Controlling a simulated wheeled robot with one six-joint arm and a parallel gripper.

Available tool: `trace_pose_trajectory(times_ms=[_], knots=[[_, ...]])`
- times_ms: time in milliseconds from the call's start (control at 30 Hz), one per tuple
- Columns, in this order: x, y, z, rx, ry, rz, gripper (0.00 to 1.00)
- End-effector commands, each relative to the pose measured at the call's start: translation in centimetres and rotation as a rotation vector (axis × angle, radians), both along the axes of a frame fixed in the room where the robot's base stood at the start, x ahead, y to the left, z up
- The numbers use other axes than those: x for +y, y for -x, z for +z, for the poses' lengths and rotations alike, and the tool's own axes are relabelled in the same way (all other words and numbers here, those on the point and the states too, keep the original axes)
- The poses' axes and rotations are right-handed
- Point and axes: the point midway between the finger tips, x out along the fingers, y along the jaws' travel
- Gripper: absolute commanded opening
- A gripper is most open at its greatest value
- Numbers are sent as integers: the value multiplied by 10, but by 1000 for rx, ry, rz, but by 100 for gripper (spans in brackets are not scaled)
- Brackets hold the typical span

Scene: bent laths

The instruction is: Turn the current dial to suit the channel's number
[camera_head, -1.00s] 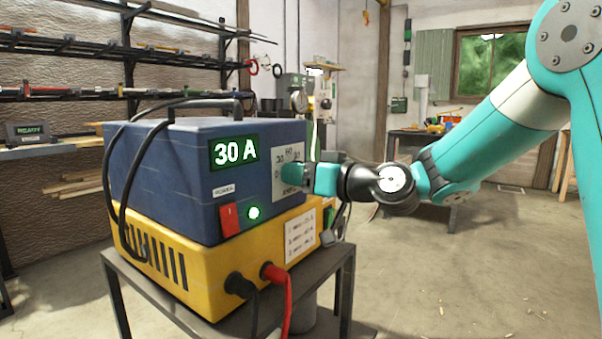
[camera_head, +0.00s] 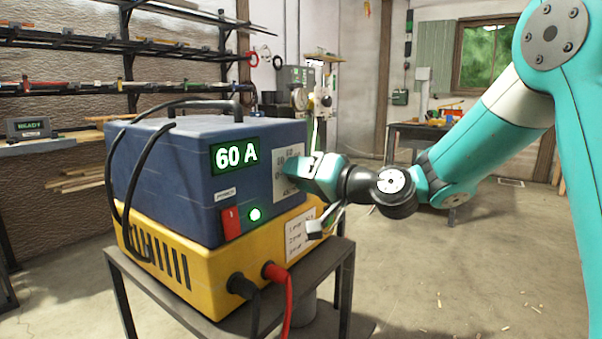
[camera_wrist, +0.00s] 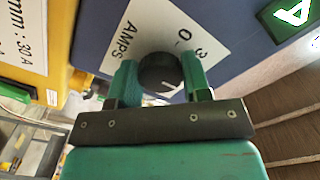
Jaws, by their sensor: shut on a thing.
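The blue power unit (camera_head: 165,170) stands on a yellow unit (camera_head: 180,262), and its green display (camera_head: 234,156) reads 60 A. The current dial (camera_wrist: 160,73) is a dark round knob on a white AMPS plate (camera_wrist: 136,30), seen in the wrist view. My gripper (camera_wrist: 158,78) is shut on the dial, one green finger on each side. In the head view my gripper (camera_head: 300,170) hides the dial at the unit's right face. A white card (camera_head: 300,234) with several numbered lines is on the yellow unit; in the wrist view part of it (camera_wrist: 22,40) reads "mm : 30 A".
The units stand on a dark metal stand (camera_head: 225,328). A black cable and a red cable (camera_head: 285,305) hang from the front of the yellow unit.

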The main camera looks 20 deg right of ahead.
Motion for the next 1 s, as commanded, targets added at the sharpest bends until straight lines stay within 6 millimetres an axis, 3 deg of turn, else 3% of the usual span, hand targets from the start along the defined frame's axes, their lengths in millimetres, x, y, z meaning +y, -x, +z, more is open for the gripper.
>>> trace_pose_trajectory(times_ms=[400,433,500,533,833,1000], knots=[[-1,-1,1,1,-6,-3,20],[-1,-1,1,1,-6,-3,51],[-1,-1,1,1,-6,-3,67],[-1,0,1,1,-5,-2,69],[-2,1,0,2,-5,-1,69],[-15,18,-4,1,-5,-5,69]])
